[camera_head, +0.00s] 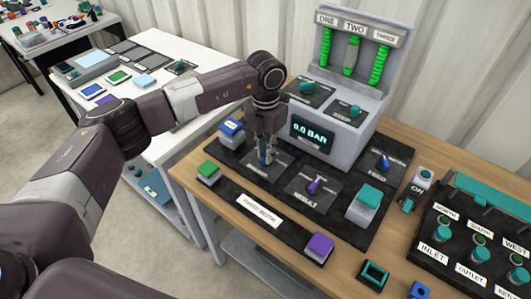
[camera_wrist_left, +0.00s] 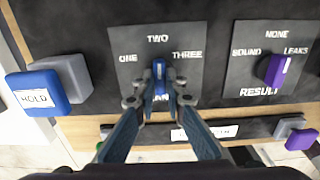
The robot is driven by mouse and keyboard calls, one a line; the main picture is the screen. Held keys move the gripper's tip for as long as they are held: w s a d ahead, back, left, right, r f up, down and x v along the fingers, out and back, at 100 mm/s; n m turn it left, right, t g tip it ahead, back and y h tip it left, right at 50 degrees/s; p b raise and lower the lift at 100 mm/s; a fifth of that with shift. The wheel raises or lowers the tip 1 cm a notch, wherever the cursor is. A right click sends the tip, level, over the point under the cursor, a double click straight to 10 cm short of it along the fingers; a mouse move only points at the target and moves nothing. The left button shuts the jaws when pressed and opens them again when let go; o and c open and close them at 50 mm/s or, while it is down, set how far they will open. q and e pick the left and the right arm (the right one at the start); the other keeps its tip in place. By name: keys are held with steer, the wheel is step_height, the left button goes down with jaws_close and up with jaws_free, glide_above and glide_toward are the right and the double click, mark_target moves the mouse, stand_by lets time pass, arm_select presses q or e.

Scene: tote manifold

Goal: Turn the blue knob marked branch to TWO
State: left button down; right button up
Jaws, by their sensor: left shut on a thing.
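The blue knob (camera_wrist_left: 159,68) sits on a dark plate (camera_wrist_left: 185,38) lettered ONE, TWO and THREE, with the lower label partly hidden by the fingers. In the left wrist view the knob stands upright in the picture, pointing toward TWO. My left gripper (camera_wrist_left: 159,98) is shut on the knob, one finger on each side. In the head view my left gripper (camera_head: 264,153) reaches down to the same plate from above, and the fingers partly cover the knob (camera_head: 263,158). My right gripper is not in view.
A purple knob (camera_wrist_left: 277,69) marked RESULT is right of the plate, and a blue HOLD button (camera_wrist_left: 38,94) is left of it. Behind stands a grey console (camera_head: 327,132) reading 0.0 BAR. A green button (camera_head: 208,169) and a purple button (camera_head: 320,246) are near the front edge.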

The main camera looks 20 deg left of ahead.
arm_select(q)
steer(key=shift+w+r, duration=0.15)
steer(key=shift+r, duration=0.05)
steer(key=c, duration=2.1)
jaws_free()
steer(key=shift+o, duration=0.6)
steer(key=shift+f, duration=0.1)
step_height(320, 180, up, 12)
